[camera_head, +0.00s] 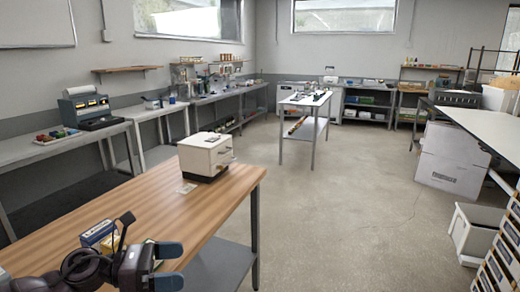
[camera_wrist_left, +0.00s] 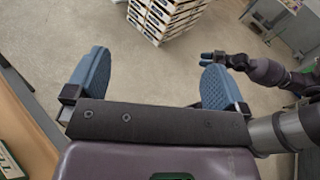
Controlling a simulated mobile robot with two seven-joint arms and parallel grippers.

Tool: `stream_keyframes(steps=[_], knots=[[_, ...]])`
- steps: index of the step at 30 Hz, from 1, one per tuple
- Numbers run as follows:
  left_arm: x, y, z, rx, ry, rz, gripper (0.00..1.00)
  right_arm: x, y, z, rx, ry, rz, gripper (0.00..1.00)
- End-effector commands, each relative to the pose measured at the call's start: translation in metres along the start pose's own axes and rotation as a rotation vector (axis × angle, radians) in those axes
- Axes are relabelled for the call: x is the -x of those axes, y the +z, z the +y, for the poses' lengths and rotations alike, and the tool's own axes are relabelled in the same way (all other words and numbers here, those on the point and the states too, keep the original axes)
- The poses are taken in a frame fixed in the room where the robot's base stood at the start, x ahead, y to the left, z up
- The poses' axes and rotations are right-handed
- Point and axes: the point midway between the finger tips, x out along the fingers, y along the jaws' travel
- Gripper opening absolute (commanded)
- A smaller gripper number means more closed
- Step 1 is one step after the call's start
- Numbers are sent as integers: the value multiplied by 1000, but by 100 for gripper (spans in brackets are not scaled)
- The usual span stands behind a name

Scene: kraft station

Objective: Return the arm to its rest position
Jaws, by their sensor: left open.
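My left gripper (camera_head: 168,266) is in the lower left of the head view, over the near end of the wooden table (camera_head: 150,205). In the left wrist view its two blue fingers (camera_wrist_left: 156,80) are wide apart, with nothing between them but the floor behind. My right gripper (camera_wrist_left: 213,60), with blue fingertips, shows small in the left wrist view at the end of my dark arm. It is too small to tell its opening. It is out of sight in the head view.
A white box with drawers (camera_head: 206,156) stands at the table's far end. A blue and yellow carton (camera_head: 97,233) lies close beside my left gripper. A rack of drawers (camera_head: 500,255) and a white bin (camera_head: 475,230) stand at the right. The floor (camera_head: 340,210) between is clear.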

Motion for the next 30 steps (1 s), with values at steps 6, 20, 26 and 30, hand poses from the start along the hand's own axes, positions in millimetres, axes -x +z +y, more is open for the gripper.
stream_keyframes(steps=[6,20,26,30], knots=[[-1,14,-5,408,185,-385,100,3,9,0,-1,2,-17,43],[72,-43,1,1378,607,-1118,100,2,7,0,-1,1,-14,43],[108,-103,-23,1800,820,-1411,100,-1,-1,0,0,0,1,43],[127,-148,-56,2081,989,-1603,100,-1,-3,0,1,-1,5,43]])
